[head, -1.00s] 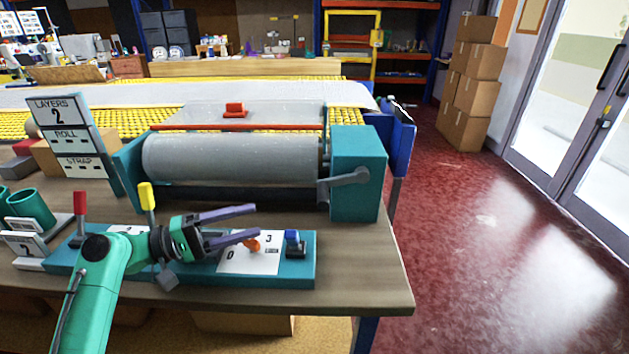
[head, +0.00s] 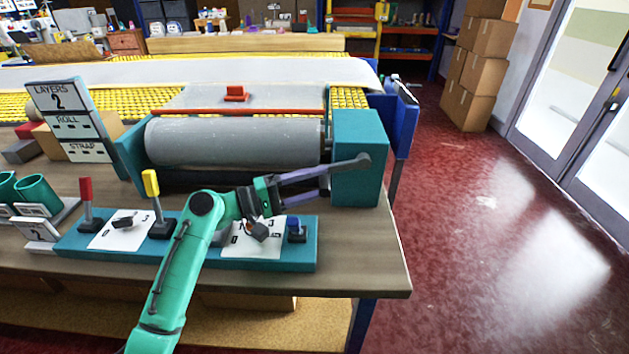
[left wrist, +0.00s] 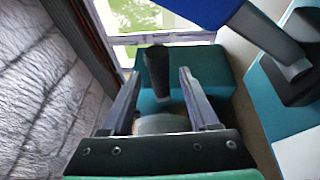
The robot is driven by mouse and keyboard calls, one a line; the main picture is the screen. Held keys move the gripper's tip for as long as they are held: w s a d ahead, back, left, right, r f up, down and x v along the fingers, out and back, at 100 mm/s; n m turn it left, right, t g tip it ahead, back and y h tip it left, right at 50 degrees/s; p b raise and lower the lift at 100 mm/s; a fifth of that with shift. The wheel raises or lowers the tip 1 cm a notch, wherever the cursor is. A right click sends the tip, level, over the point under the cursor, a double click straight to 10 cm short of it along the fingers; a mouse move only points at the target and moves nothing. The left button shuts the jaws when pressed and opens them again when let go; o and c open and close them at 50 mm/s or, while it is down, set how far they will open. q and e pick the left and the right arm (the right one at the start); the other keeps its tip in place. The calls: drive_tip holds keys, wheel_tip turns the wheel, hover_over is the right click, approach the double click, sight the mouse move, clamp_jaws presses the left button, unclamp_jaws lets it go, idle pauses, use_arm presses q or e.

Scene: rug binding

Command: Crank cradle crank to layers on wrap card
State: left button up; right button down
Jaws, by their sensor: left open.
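The cradle crank (head: 350,163) is a grey arm with a rounded end on the teal end box (head: 360,130), right of the grey roll (head: 235,142). My left gripper (head: 328,180) is open, its purple fingers reaching right to the crank in the head view. In the left wrist view, a dark cylindrical handle (left wrist: 157,72) shows between the two open fingers, with gaps on both sides. The teal box is behind it. The wrap card (head: 70,120) stands at the left and reads LAYERS 2, with dashes for ROLL and STRAP. My right gripper is not in view.
A teal control panel (head: 310,258) lies below my left arm, with red (head: 86,200), yellow (head: 151,185) and blue (head: 294,225) levers. The blue lever (left wrist: 255,30) looms at the upper right of the wrist view. Teal cups stand at the left. Open floor lies right of the bench.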

use_arm(q)
clamp_jaws()
idle(1.4)
